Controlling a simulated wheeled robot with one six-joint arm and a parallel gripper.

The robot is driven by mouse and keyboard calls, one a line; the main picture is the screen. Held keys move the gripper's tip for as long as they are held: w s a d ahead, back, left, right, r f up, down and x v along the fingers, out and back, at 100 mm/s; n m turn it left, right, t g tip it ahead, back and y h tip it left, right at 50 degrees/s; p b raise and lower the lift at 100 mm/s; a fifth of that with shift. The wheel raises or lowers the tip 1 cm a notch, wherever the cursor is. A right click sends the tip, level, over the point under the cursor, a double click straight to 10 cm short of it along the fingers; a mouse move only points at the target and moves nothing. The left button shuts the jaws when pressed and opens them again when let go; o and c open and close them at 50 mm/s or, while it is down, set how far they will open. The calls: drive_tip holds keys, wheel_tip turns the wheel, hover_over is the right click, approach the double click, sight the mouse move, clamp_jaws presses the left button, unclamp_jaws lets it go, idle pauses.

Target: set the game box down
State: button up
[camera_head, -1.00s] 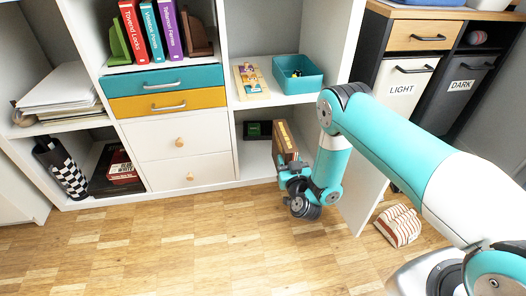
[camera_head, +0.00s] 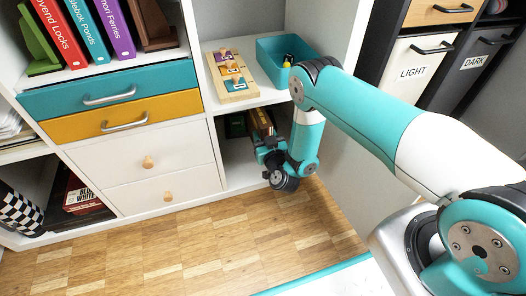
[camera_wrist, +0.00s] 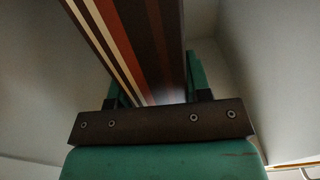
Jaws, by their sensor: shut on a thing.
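The game box (camera_head: 262,122) is a narrow brown box standing on edge in the lower right shelf compartment. In the wrist view the game box (camera_wrist: 140,40) shows a side with dark, red and cream stripes and runs up and away from the jaws. My gripper (camera_head: 268,150) is at the compartment's front opening, shut on the near end of the box. In the wrist view my gripper (camera_wrist: 155,88) has one green finger on each side of it. My gripper and arm hide the lower part of the box, so I cannot tell whether it touches the shelf floor.
A dark green item (camera_head: 236,127) stands left of the game box. Above are a teal bin (camera_head: 270,68) and a wooden puzzle board (camera_head: 231,90). White drawers (camera_head: 150,170) stand left of the compartment, and a white panel bounds it on the right. The wooden floor (camera_head: 230,235) in front is clear.

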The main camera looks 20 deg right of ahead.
drive_tip(key=shift+f+b, duration=1.4)
drive_tip(key=shift+f, duration=1.25)
drive_tip(key=shift+f, duration=0.2)
drive_tip(key=o, duration=1.2)
